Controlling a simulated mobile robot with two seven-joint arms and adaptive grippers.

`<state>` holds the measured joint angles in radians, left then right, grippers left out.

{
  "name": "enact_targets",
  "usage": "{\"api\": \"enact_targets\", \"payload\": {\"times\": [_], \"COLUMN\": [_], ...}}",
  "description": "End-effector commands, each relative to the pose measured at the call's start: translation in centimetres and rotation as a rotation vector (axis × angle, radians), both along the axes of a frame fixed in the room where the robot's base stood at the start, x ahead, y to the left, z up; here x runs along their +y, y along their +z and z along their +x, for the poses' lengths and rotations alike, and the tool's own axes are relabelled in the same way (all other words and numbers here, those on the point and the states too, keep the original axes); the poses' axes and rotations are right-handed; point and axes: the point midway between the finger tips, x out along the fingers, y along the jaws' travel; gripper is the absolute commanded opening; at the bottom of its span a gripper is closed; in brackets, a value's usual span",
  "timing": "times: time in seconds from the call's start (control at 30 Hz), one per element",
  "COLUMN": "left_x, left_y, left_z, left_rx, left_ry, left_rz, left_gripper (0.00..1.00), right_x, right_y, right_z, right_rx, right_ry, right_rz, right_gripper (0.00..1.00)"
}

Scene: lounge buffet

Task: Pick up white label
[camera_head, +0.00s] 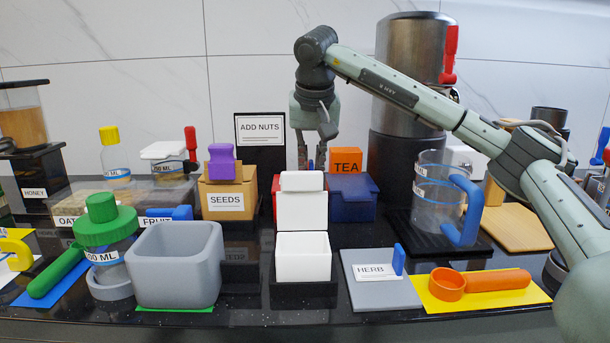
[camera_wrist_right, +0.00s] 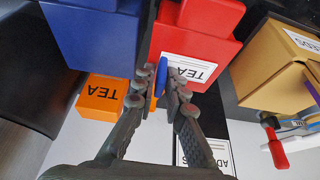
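In the head view my right gripper (camera_head: 312,160) points down behind the white box (camera_head: 302,210), which hides the label and most of the red box (camera_wrist_right: 200,35). My left gripper is not in view.
A SEEDS box (camera_head: 228,201) stands left. The ADD NUTS sign (camera_head: 260,130) is behind. A HERB label (camera_head: 378,270) with a blue tab lies on a grey plate (camera_head: 388,298).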

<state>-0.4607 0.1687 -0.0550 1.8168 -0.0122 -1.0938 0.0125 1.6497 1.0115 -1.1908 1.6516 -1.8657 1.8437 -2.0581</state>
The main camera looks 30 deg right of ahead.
Motion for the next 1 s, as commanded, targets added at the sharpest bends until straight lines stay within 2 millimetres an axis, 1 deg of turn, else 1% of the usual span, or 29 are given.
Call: {"api": "enact_targets", "payload": {"times": [0.03, 0.07, 0.47, 0.57, 0.8, 0.9, 1.0], "left_x": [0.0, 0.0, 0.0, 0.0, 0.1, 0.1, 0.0], "left_y": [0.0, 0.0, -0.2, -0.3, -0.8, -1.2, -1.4], "left_z": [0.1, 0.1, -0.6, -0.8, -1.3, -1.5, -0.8], "left_rx": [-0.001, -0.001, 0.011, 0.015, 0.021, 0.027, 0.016], "left_ry": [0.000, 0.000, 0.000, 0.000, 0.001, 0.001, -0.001], "left_rz": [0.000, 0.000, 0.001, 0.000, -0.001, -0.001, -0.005], "left_gripper": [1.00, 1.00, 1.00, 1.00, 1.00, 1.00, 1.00], "right_x": [0.0, 0.0, 0.0, 0.0, 0.1, 0.1, 0.0], "right_y": [0.0, 0.0, 0.3, 1.4, 6.3, 8.0, 9.4], "right_z": [0.0, 0.0, 0.0, 0.1, 0.1, 0.1, 0.1], "right_rx": [0.000, 0.000, -0.002, -0.004, -0.005, -0.004, -0.002], "right_ry": [0.000, 0.000, -0.001, -0.002, -0.001, 0.000, -0.001], "right_rz": [0.000, 0.000, 0.001, 0.000, 0.001, 0.001, 0.000], "right_gripper": [0.03, 0.00, 0.00, 0.00, 0.00, 0.00, 0.00]}}
